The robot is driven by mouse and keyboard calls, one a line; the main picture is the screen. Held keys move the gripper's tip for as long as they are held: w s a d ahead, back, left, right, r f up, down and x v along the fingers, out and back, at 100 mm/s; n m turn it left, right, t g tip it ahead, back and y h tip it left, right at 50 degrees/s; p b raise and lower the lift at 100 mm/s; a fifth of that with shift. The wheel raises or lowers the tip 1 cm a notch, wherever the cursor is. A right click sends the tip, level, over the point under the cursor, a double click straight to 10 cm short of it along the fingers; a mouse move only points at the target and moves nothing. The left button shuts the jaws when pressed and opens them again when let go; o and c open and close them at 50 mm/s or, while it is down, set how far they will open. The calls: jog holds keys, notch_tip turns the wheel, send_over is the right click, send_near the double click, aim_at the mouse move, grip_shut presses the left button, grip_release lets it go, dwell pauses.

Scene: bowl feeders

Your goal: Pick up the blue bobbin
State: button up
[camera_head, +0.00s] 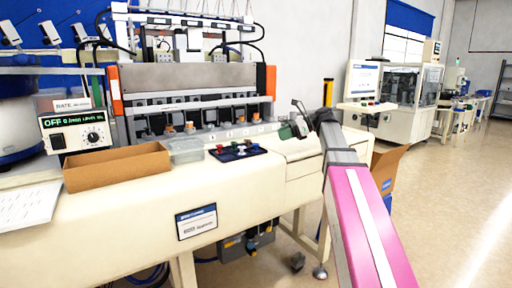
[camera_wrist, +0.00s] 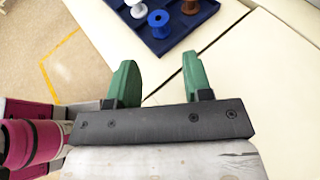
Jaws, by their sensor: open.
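The blue bobbin (camera_wrist: 158,20) stands in a dark blue tray (camera_wrist: 176,43) at the top of the wrist view, between a white bobbin (camera_wrist: 137,8) and a brown bobbin (camera_wrist: 190,6). In the head view the tray (camera_head: 238,156) lies on the cream bench, with several small coloured bobbins on it. My gripper (camera_wrist: 158,65) has its two green fingers apart and empty, with the blue bobbin beyond the fingertips. In the head view my gripper (camera_head: 298,120) is to the right of the tray and partly hidden by my wrist.
A clear plastic box (camera_head: 186,150) and an open cardboard tray (camera_head: 118,167) stand left of the bobbin tray. The machine (camera_head: 190,95) with several orange-topped stations rises behind. The bench (camera_head: 262,180) is bare in front of the tray.

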aim_at(258, 144)
jog(key=x, duration=1)
jog(key=shift+a+f, duration=0.1)
jog(key=shift+f, duration=0.1)
jog(key=c, duration=0.7)
